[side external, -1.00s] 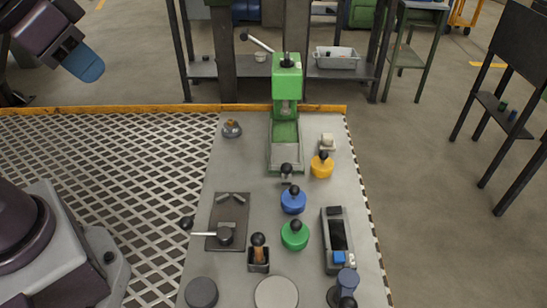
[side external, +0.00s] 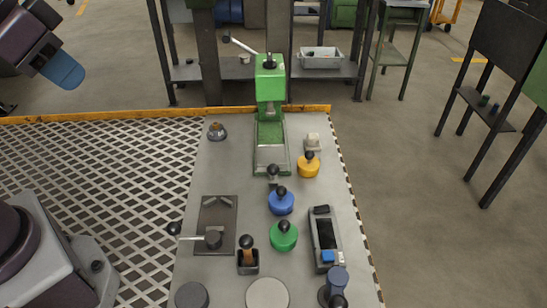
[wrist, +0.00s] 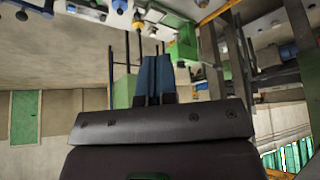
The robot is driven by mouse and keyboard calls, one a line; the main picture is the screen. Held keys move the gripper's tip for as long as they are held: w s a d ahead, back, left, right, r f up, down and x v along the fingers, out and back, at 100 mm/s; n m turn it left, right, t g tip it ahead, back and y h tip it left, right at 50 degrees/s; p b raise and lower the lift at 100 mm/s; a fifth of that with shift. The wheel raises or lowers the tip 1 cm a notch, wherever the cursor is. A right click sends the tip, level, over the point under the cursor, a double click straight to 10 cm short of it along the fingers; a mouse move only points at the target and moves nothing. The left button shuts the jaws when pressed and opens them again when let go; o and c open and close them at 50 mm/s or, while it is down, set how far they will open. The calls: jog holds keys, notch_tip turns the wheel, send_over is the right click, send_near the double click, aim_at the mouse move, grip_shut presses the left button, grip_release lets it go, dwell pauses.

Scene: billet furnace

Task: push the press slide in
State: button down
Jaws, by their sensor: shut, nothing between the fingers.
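The green press (side external: 270,85) stands at the back of the grey worktable, with its lever raised to the left. Its slide (side external: 271,155) is a pale plate at the near end of the press bed, with a black knob (side external: 273,170) at its front. Bare green bed shows between the plate and the press head. My gripper (side external: 63,71) is at the upper left, well away from the press and raised above the mesh floor. Its blue fingers are together and empty, and they also show in the wrist view (wrist: 154,78).
A yellow knobbed weight (side external: 308,166), a blue one (side external: 281,202) and a green one (side external: 284,237) stand in front of the press, to its right and near side. A dark plate with a handle (side external: 216,222) lies left.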

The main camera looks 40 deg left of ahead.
jog(key=c, duration=1.5)
grip_release()
jog(key=shift+c, duration=0.2)
jog(key=o, duration=0.4)
jog(key=shift+w+f, duration=0.15)
jog(key=shift+f, duration=0.25)
jog(key=shift+c, duration=0.2)
jog(key=o, duration=0.3)
jog(key=shift+w+d+f+g, duration=0.2)
jog(key=shift+w+f+g, duration=0.75)
jog(key=shift+w+g, duration=0.1)
jog(key=n+g+h, duration=0.2)
jog(key=g, duration=0.1)
send_near(272, 165)
jog(key=f, duration=0.3)
jog(key=d+f, duration=0.1)
jog(key=f, duration=0.6)
jog(key=shift+w+d, duration=0.2)
jog(key=shift+d, duration=0.15)
